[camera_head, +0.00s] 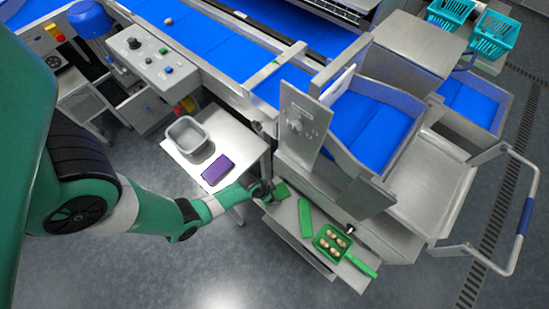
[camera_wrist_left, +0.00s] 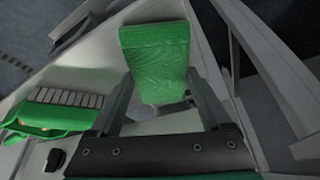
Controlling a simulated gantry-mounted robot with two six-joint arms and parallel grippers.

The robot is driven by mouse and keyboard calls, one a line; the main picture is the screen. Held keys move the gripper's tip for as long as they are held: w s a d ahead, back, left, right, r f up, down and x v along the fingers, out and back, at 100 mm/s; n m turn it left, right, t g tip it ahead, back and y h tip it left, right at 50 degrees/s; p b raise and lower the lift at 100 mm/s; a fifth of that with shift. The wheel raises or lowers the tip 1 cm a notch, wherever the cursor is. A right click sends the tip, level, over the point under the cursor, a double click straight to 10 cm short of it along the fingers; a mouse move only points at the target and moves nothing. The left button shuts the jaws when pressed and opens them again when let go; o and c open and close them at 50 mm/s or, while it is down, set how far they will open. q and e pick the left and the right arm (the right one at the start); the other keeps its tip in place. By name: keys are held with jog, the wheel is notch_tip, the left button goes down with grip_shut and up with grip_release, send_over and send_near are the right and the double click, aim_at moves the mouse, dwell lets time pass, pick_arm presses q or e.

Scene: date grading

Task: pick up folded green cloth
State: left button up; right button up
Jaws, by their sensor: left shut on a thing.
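The folded green cloth (camera_wrist_left: 154,62) is a flat, textured green block. It sits between the fingers of my left gripper (camera_wrist_left: 163,100), which is shut on it, in the left wrist view. The wrist view does not clearly show whether the cloth touches the surface below. My right gripper is not in view.
On the metal shelf (camera_head: 283,222) lie a narrow green piece (camera_head: 305,218) and a green handled tray (camera_head: 318,244) with several brown dates. A white side table (camera_head: 235,142) holds a grey tub (camera_head: 187,136) and a purple item (camera_head: 217,170). A steel panel (camera_head: 303,125) stands behind the gripper.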

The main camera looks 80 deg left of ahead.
pick_arm(q)
notch_tip(320, 180, up, 28)
jog(key=p, duration=2.3)
jog(key=shift+p, duration=0.4)
